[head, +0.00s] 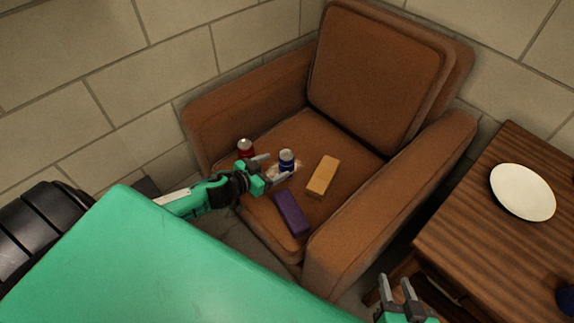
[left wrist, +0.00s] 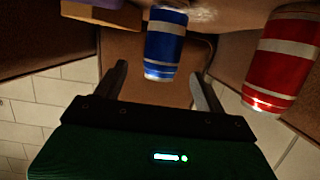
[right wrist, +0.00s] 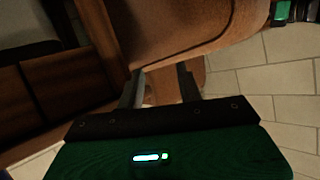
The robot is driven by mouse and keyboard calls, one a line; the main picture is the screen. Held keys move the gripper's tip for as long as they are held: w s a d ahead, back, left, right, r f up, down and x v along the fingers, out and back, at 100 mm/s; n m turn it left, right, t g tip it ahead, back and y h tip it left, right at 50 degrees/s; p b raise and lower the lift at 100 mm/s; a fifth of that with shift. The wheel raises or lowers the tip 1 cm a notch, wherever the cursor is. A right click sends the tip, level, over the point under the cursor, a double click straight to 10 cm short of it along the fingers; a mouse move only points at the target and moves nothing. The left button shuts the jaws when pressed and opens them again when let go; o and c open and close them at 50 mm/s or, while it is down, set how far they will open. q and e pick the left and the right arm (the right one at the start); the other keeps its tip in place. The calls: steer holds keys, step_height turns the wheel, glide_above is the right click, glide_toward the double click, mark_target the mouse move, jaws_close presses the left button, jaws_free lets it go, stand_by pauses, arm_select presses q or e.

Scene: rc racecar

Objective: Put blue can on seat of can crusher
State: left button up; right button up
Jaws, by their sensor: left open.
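A blue can (head: 287,160) with a silver band stands on the seat of the brown armchair (head: 300,121). My left gripper (head: 273,168) is open at the can's near left side. In the left wrist view the blue can (left wrist: 165,43) is ahead of and between the two open fingers (left wrist: 158,85), with no visible grip on it. A red can (head: 246,148) stands to the left on the seat; it also shows in the left wrist view (left wrist: 282,62). My right gripper (head: 397,291) is open and empty at the lower right. I see no can crusher I can identify.
A tan block (head: 322,176) and a purple block (head: 291,212) lie on the seat, right of and nearer than the blue can. The armrests flank the seat. A wooden table (head: 470,215) with a white plate (head: 522,192) stands at right.

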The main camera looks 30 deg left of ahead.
mark_target(290, 167)
arm_select(q)
steer(key=shift+x, duration=1.85)
steer(key=b+x, duration=0.1)
steer(key=x, duration=0.2)
steer(key=shift+w, duration=0.35)
steer(key=shift+w+d+f, duration=0.1)
steer(key=shift+w+f, duration=0.1)
steer(key=shift+w, duration=0.2)
arm_select(e)
steer(key=r+t, duration=0.1)
steer(key=w+a+r+t+y, duration=0.1)
steer(key=t, duration=0.1)
steer(key=shift+w+a+r, duration=0.15)
steer(key=shift+w+r, duration=0.05)
steer(key=shift+r, duration=0.1)
arm_select(q)
steer(key=c, duration=1.1)
steer(key=shift+r, duration=0.2)
